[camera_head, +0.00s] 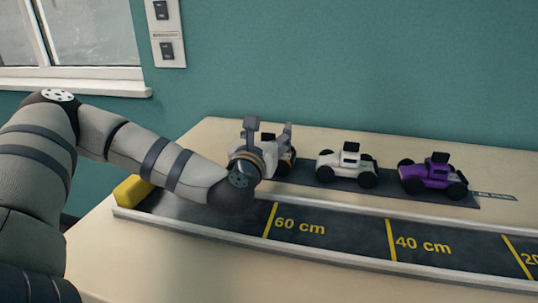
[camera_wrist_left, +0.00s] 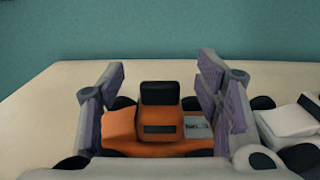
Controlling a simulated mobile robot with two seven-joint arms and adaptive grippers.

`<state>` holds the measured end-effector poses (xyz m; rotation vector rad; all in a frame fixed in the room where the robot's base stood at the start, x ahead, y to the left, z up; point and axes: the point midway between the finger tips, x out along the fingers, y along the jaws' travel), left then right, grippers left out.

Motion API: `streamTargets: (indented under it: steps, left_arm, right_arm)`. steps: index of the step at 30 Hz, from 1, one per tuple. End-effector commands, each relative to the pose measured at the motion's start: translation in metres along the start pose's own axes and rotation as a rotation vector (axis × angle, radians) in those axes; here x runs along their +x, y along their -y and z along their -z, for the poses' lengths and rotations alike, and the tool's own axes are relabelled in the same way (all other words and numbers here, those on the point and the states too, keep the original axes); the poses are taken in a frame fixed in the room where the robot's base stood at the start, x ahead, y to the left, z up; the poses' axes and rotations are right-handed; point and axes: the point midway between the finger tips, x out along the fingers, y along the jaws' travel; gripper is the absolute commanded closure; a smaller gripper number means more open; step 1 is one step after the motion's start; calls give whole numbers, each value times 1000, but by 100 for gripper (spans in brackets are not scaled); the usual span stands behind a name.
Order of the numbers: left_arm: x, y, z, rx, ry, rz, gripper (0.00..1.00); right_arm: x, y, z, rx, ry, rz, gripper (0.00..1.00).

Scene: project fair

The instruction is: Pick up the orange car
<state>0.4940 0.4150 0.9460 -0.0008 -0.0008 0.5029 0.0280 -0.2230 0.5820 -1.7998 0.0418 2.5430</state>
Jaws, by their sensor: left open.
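The orange car (camera_wrist_left: 158,125) has black wheels and a black block on its roof. In the left wrist view it sits between the two fingers of my left gripper (camera_wrist_left: 158,105), which is open. I cannot tell whether either finger touches the car. In the head view my left gripper (camera_head: 270,150) is over the left end of the dark strip and hides most of the orange car (camera_head: 286,162). My right gripper is not in view.
A white car (camera_head: 346,166) and a purple car (camera_head: 432,176) stand on the dark strip (camera_head: 388,189) to the right. In front runs a railed track (camera_head: 350,236) with yellow distance marks and a yellow block (camera_head: 132,190) at its left end. A teal wall (camera_head: 350,60) stands behind the table.

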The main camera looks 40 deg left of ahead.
Motion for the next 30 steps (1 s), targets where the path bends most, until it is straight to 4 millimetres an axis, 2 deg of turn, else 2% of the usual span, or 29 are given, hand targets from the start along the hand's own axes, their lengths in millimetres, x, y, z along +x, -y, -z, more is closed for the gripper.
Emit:
streamTargets:
  steps: [4, 9, 12, 22, 25, 27, 30]
  left_arm:
    - [0, 0, 0, 0, -1, 0, 44]
    - [-1, 0, 1, 0, -1, -1, 82]
    - [-1, 0, 1, 0, -1, -1, 100]
    - [-1, 0, -4, -1, 1, -1, 100]
    - [-1, -1, -19, -4, 5, -2, 100]
    - [-1, -1, -37, -7, 9, -2, 100]
    - [-17, 16, -60, -3, 9, 8, 100]
  right_arm:
    - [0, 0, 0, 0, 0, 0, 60]
    - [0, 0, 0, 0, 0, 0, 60]
    - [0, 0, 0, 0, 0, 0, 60]
    - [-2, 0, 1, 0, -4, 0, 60]
    - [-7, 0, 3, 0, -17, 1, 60]
    - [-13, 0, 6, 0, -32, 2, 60]
    - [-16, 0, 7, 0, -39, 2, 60]
